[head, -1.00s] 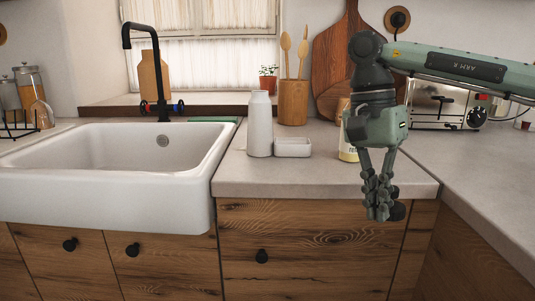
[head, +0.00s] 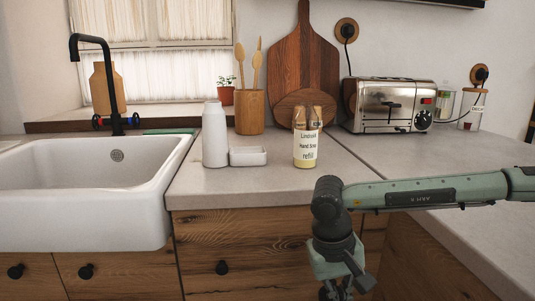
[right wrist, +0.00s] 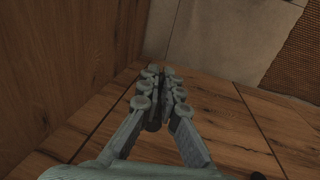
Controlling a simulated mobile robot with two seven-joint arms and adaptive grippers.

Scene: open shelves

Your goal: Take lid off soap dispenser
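The white soap dispenser (head: 215,138) stands upright on the counter beside the sink, with its narrower white lid (head: 212,105) on top. My right gripper (head: 337,291) hangs low in front of the counter, at the bottom edge of the head view and partly cut off. In the right wrist view, its fingers (right wrist: 162,82) are together with nothing between them. It is apart from the dispenser. My left gripper is not in view.
A small white dish (head: 248,157) sits right next to the dispenser. Behind are a wooden utensil holder (head: 249,112) and cutting boards (head: 303,60). A toaster (head: 388,104) stands at the right. The sink (head: 95,205) is left. The counter front (head: 240,190) is clear.

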